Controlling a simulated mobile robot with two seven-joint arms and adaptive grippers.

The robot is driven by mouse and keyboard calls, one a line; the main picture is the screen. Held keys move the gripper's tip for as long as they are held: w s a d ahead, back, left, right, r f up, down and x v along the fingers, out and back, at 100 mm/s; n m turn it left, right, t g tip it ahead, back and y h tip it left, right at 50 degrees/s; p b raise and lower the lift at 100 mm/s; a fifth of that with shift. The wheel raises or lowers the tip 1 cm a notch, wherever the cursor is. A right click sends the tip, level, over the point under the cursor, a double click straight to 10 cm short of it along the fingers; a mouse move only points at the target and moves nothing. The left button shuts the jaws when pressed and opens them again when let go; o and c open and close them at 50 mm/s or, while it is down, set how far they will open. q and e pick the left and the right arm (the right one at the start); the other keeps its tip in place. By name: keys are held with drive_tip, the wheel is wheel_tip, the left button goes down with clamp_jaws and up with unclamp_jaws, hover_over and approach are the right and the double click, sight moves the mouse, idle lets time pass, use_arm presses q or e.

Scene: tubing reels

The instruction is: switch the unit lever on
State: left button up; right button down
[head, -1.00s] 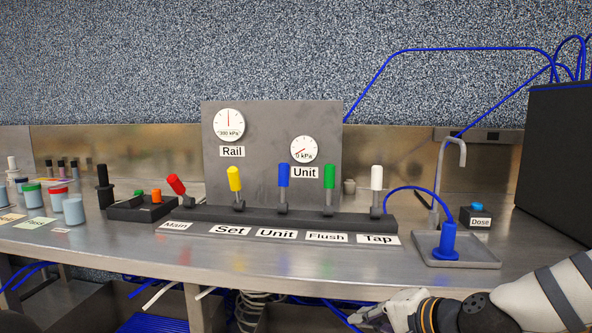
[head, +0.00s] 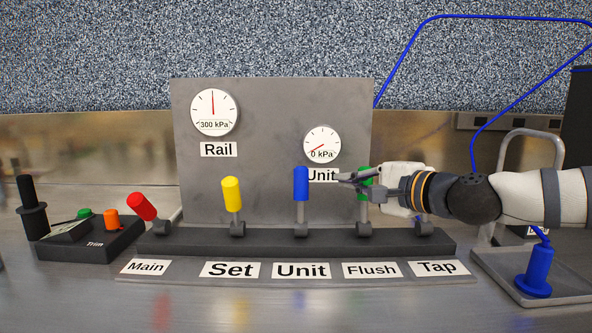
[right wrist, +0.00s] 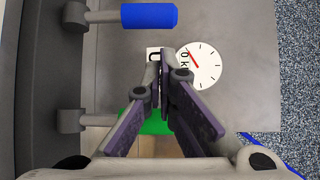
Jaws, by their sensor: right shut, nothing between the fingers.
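The blue unit lever (head: 301,184) stands upright in the head view, above the "Unit" label (head: 301,270). The lever's blue handle also shows at the top of the right wrist view (right wrist: 149,16). My right gripper (head: 341,180) reaches in from the right, shut and empty, in front of the green flush lever (head: 364,189) and partly hiding it. Its fingertips (right wrist: 160,56) are to the right of the blue handle, apart from it. The unit gauge (head: 322,145) reads about 0 kPa. My left gripper is out of view.
The red main lever (head: 142,206) tilts left; the yellow set lever (head: 231,194) is nearly upright. The white tap lever is hidden behind my gripper. The rail gauge (head: 213,112) reads about 300 kPa. A trim box (head: 91,238) is left, a tray with a blue fitting (head: 537,272) right.

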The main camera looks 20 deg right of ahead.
sight(301, 202)
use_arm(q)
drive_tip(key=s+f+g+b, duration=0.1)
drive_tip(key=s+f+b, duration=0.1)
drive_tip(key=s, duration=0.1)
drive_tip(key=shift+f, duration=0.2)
use_arm(e)
drive_tip(key=x, duration=0.9)
drive_tip(key=shift+w, duration=0.3)
drive_tip(key=shift+a, duration=0.15)
